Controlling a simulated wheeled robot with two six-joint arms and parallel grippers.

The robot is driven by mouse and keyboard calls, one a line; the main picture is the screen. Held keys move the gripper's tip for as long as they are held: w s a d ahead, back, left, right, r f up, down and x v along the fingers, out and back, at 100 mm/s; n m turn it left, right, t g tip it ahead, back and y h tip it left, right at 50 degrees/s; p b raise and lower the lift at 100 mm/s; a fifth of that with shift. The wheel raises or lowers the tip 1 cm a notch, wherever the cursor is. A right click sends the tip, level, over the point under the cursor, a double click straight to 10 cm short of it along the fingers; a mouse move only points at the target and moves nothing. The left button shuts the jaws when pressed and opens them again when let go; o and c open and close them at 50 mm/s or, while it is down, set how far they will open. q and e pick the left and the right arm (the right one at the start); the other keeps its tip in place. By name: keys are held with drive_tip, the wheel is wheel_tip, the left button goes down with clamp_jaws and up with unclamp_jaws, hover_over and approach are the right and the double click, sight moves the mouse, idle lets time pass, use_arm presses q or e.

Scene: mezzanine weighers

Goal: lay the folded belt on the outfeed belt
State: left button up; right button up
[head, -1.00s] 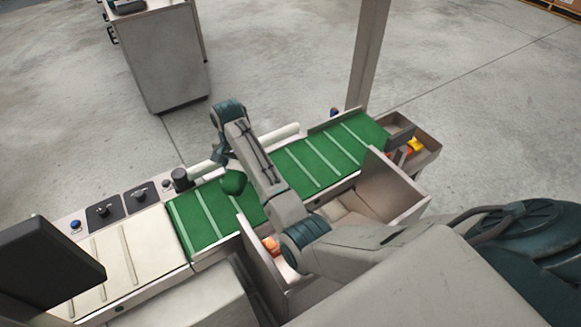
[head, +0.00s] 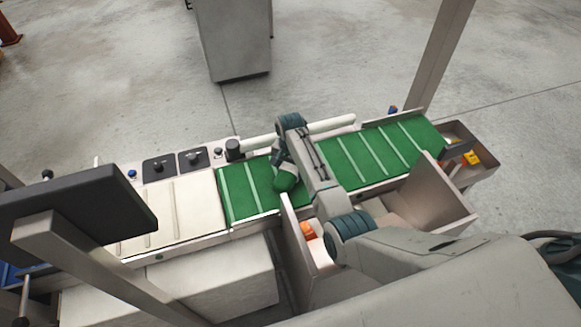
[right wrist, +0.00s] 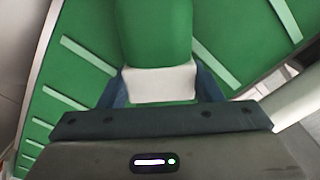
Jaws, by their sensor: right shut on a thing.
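The folded belt (head: 287,182) is a green bundle in my right gripper (head: 281,165). In the right wrist view the folded belt (right wrist: 157,35) is green with a white band, and the jaws (right wrist: 160,95) close around that band. It is over the left part of a green conveyor belt (head: 365,153) with pale cross strips. I cannot tell whether it touches that belt. A cream belt (head: 190,207) adjoins the green one on the left. No label shows which is the outfeed belt. My left gripper is out of view.
A dark screen (head: 75,215) stands at the front left. Black knobs (head: 193,158) and a white roller (head: 330,125) line the far side. Open metal bins stand in front, one with an orange item (head: 308,230). A tray (head: 487,160) with yellow items is at the right end.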

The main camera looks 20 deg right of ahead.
sight(290, 167)
drive_tip(key=shift+f, duration=0.1)
drive_tip(key=o, duration=1.2)
wheel_tip(290, 167, up, 12)
drive_tip(key=shift+r+b, duration=0.15)
drive_tip(key=shift+b, duration=0.8)
